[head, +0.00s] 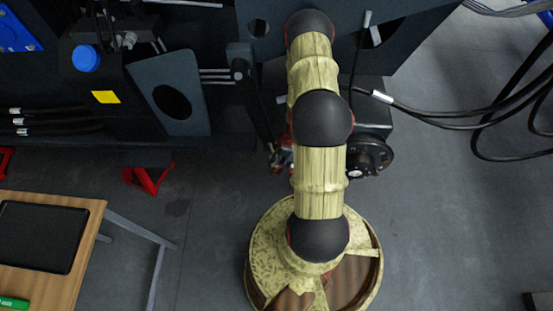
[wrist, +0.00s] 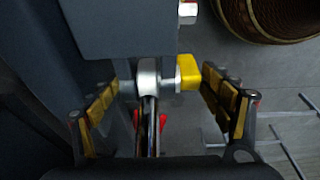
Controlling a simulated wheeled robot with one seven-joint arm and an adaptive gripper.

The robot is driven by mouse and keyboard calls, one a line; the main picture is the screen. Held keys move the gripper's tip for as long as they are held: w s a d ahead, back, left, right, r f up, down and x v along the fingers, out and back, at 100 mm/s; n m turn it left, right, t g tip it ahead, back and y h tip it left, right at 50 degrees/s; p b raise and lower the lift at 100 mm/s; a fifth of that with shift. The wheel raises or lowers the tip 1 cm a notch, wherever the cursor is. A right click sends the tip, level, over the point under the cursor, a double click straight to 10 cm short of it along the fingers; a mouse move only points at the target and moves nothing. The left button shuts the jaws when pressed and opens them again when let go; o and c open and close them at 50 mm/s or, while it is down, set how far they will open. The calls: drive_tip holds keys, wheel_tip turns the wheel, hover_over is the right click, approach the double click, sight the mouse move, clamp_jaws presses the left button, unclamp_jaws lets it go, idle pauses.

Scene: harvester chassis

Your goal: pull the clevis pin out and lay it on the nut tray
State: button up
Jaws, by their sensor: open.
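The clevis pin's yellow head (wrist: 188,73) shows in the wrist view, beside a silver rod eye (wrist: 148,76) under a dark grey bracket. Its shank is mostly hidden and appears to sit in the joint. My gripper (wrist: 165,80) is open, with one finger left of the rod eye and the other just right of the yellow head. I cannot tell whether the right finger touches the head. In the head view my arm hides the pin and most of my gripper. A dark flat tray (head: 40,237), apparently the nut tray, lies on a wooden table at the lower left.
The wooden table (head: 90,232) has grey legs, and a green object (head: 14,303) lies near its front. The dark chassis (head: 170,95) spans the back. Black hoses (head: 450,115) hang at the right. Open grey floor (head: 215,240) lies between the table and my base.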

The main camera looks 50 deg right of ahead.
drive_tip(key=shift+c, duration=1.2)
drive_tip(key=c, duration=0.7)
drive_tip(key=shift+c, duration=0.6)
